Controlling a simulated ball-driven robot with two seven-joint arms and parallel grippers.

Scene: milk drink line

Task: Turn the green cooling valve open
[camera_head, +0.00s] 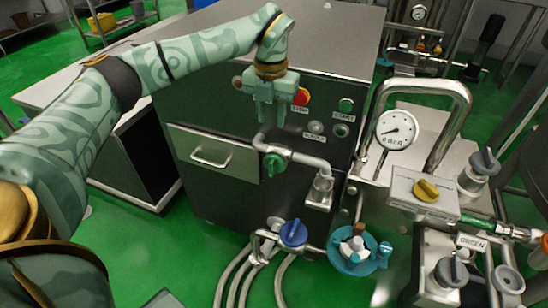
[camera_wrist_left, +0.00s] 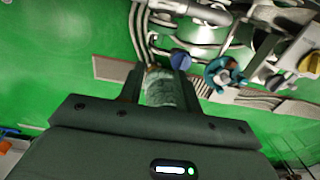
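The green valve knob (camera_head: 274,164) sits on a short grey pipe (camera_head: 305,158) at the front of the dark steel machine. My left gripper (camera_head: 268,122) hangs fingers-down just above the pipe and knob, apart from the knob as far as I can tell. Its two fingers are spread with a gap between them. In the left wrist view the left gripper (camera_wrist_left: 159,82) also shows spread fingers, with a pale green patterned shape behind the gap. I cannot make out the green knob in that view. My right gripper is in neither view.
The machine front carries a red button (camera_head: 301,97), green buttons (camera_head: 346,104) and a drawer handle (camera_head: 211,158). Below are a blue valve knob (camera_head: 293,232) and a teal round fitting (camera_head: 355,252). Right are a pressure gauge (camera_head: 396,129), a yellow knob (camera_head: 426,190) and bent steel pipes.

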